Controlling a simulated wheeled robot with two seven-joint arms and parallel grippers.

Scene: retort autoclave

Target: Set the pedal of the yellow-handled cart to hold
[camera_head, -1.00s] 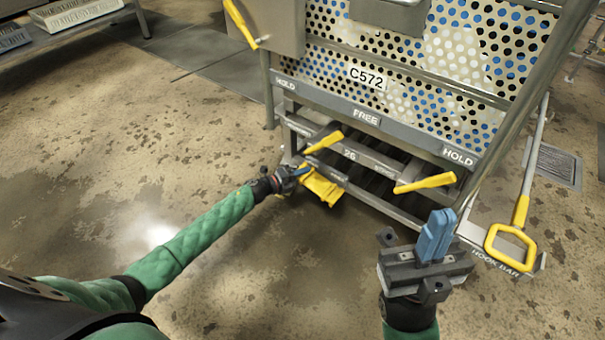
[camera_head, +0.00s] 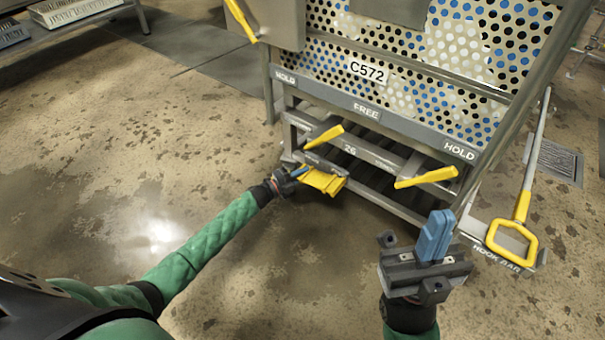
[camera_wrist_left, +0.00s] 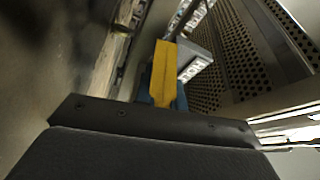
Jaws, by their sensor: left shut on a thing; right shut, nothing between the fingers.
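The cart (camera_head: 365,105), with a perforated side and the plate C572, stands upper right. Its two yellow handles (camera_head: 323,137) and (camera_head: 426,177) stick out over the low frame. The yellow pedal (camera_head: 323,182) sits low at the cart's left, below the left yellow handle. My right gripper (camera_head: 435,236) is shut and empty, in front of the cart at lower right.
A hook bar (camera_head: 523,200) with a yellow loop handle leans at the cart's right. Another yellow handle (camera_head: 241,20) is at the cart's upper left. A rack with trays (camera_head: 72,10) stands at the top left. The floor at left is clear.

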